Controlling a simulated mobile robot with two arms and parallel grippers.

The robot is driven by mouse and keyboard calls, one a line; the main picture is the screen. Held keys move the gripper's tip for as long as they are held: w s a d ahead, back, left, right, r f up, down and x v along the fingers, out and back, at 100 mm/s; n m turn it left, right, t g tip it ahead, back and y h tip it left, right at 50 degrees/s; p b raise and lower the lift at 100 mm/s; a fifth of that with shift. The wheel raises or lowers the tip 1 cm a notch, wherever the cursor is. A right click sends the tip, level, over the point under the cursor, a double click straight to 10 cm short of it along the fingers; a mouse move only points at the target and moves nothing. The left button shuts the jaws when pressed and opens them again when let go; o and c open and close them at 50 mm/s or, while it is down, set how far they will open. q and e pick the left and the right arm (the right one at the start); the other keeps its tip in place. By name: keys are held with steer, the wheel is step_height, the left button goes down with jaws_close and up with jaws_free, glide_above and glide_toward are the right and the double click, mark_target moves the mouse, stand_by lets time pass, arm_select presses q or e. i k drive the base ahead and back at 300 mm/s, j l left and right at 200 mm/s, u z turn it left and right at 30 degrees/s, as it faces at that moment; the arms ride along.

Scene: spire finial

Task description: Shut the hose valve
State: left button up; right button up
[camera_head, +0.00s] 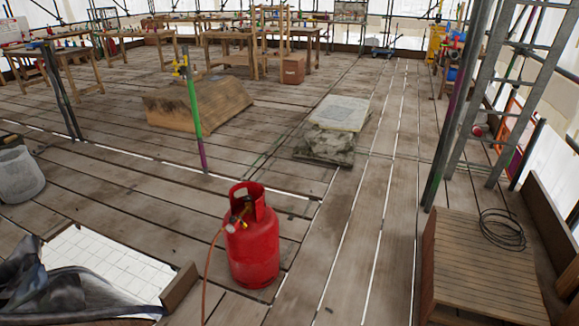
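A red gas cylinder (252,250) stands upright on the plank floor, a little left of the middle of the head view. Its valve (240,212) sits inside the red collar and shows small yellow and dark parts. An orange hose (208,272) leaves the valve on the left and runs down out of the bottom of the picture. The valve is too small to tell whether it is open or shut. Neither of my grippers shows in this view.
A wooden crate (480,262) with a coiled black cable (502,230) stands at the right. A floor opening (178,287) and crumpled dark sheeting (60,292) lie at the left. Scaffold poles (194,112) stand behind. Planks right of the cylinder are clear.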

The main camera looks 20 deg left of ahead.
mark_target(248, 198)
steer(key=i+u, duration=0.5)
steer(key=i, duration=0.15)
steer(key=i+l+u, duration=0.25)
steer(key=i+u, duration=0.25)
steer(key=i, duration=0.2)
steer(key=i+u, duration=0.6)
steer(key=u, duration=0.15)
steer(key=i+l+u, duration=0.1)
steer(key=i+u, duration=0.3)
steer(key=k, duration=0.1)
